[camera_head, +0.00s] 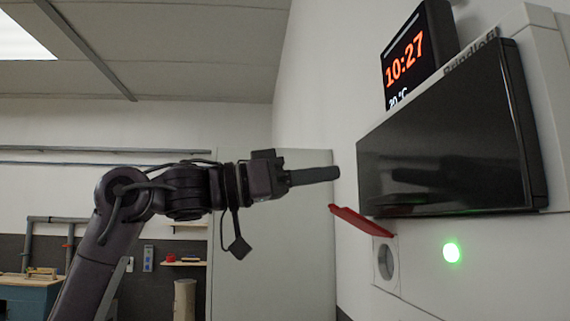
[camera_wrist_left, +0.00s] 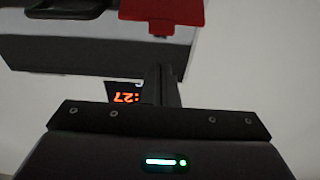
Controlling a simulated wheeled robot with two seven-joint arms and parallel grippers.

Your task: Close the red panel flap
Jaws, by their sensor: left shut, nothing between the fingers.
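The red panel flap (camera_head: 361,221) is open in the head view. It sticks out to the left from the wall panel, tilted, above a round grey opening (camera_head: 386,262). In the left wrist view the red flap (camera_wrist_left: 162,12) shows at the top edge, partly cut off. My left gripper (camera_head: 337,173) is shut and empty, just above and left of the flap's outer edge, apart from it as far as I can tell. Its shut fingers also show in the left wrist view (camera_wrist_left: 163,85). My right gripper is in neither view.
A large black screen (camera_head: 450,140) is on the wall right of my left gripper. A clock display (camera_head: 412,58) is above it, and a glowing green light (camera_head: 452,252) is below it. A workbench (camera_head: 35,290) stands far back left. Open air lies below my left forearm.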

